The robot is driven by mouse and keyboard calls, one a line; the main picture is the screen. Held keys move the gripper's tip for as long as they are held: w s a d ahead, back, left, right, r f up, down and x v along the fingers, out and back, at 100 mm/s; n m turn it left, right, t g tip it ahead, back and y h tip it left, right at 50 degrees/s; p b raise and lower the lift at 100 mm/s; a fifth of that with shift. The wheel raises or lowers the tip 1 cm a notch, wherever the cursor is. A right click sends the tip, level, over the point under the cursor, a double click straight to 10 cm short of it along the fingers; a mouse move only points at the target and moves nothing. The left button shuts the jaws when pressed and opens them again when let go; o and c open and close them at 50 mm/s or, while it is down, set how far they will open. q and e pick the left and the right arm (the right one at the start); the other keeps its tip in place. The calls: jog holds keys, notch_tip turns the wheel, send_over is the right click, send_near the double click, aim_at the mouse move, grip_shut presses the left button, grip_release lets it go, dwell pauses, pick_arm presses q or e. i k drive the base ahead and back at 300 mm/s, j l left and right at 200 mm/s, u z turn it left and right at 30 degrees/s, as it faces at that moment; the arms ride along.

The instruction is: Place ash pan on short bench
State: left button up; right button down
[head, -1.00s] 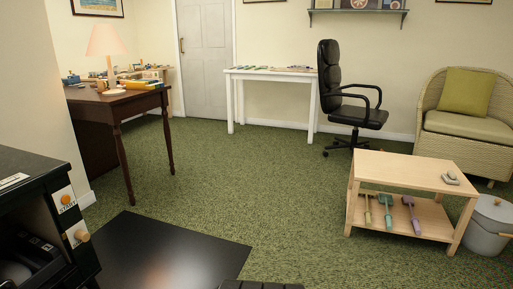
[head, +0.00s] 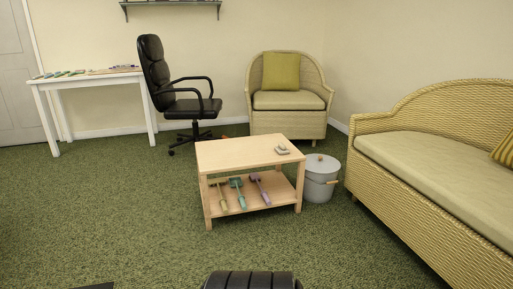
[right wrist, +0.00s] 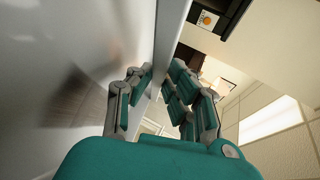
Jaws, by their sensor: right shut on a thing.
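My right gripper (right wrist: 157,82) shows in the right wrist view. Its teal-padded fingers are shut on the edge of a smooth grey metal piece, which I take to be the ash pan (right wrist: 75,60). The pan fills the left side of that view, and its full shape is cut off. A low light-wood bench with a lower shelf (head: 240,152) stands mid-floor in the head view, ahead of me. Its top is mostly bare, with a small grey item (head: 282,150) at the right end. Neither gripper nor the pan shows in the head view.
Several long-handled tools (head: 238,192) lie on the bench's shelf. A grey lidded bucket (head: 321,180) stands right of it. A black office chair (head: 182,95) and wicker armchair (head: 291,100) are behind. A wicker sofa (head: 400,190) lines the right. Green carpet before the bench is clear.

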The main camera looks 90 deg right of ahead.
aim_at(236, 153)
jog(key=l+z, duration=0.2)
jog(key=l, duration=0.25)
jog(key=i+l+z, duration=0.2)
jog(key=l, duration=0.25)
jog(key=l+z, duration=0.25)
jog(key=l, duration=0.2)
jog(key=i+l+z, duration=0.2)
jog(key=l, duration=0.25)
jog(key=i+l+z, duration=0.2)
jog(key=l, duration=0.2)
jog(key=i+l+z, duration=0.2)
jog(key=l, duration=0.15)
jog(key=i+l, duration=0.15)
jog(key=l, duration=0.2)
jog(key=i+l, duration=0.15)
jog(key=l, duration=0.2)
